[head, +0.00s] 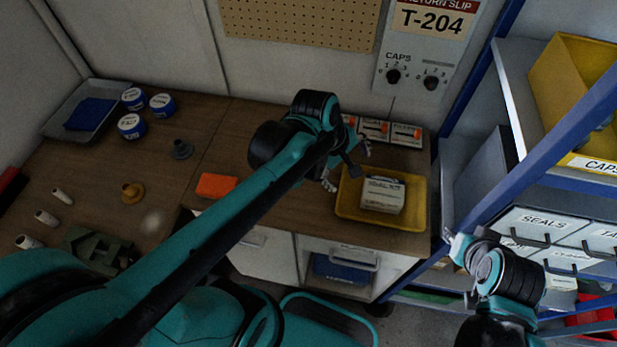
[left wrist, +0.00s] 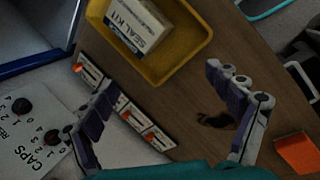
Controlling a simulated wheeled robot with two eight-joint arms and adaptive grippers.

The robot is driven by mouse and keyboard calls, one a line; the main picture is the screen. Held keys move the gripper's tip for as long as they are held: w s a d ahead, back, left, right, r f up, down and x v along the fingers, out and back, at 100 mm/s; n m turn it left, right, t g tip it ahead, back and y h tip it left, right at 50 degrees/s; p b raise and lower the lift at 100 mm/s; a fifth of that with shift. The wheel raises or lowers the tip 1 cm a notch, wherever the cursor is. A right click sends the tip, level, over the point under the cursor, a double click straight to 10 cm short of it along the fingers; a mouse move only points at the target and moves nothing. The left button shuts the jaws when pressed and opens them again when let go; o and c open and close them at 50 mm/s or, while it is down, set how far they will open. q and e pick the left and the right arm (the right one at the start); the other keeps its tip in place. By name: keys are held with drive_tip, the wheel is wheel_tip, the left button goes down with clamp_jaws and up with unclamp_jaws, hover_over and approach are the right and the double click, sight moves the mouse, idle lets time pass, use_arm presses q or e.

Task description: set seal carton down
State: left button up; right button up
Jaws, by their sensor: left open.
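The seal carton (head: 383,194), a white and tan box with "SEAL KIT" print, sits in the yellow tray (head: 418,213) on the workbench. In the left wrist view the carton (left wrist: 139,25) lies in the tray (left wrist: 186,62), partly cut off by the top edge. My left gripper (head: 348,166) is open and empty, beside the tray's left side and apart from the carton. Its two spread fingers show in the left wrist view (left wrist: 163,85) with bare bench between them. My right gripper (head: 453,243) is at the lower right by the shelf; its fingers are too small to judge.
An orange block (head: 216,186) lies left of the tray. Orange-marked cards (head: 374,129) stand behind it. A grey tray (head: 77,111) and several white-lidded tubs (head: 131,125) are at the far left. A blue-framed shelf with drawers (head: 540,222) bounds the right.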

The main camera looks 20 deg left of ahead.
use_arm(q)
drive_tip(key=s+a+m+t+y, duration=0.2)
drive_tip(key=s+a+m, duration=0.5)
drive_tip(key=m, duration=0.5)
drive_tip(key=shift+s+a+m+t+y, duration=0.15)
drive_tip(key=shift+a+m+t+y, duration=0.25)
drive_tip(key=shift+t, duration=0.5)
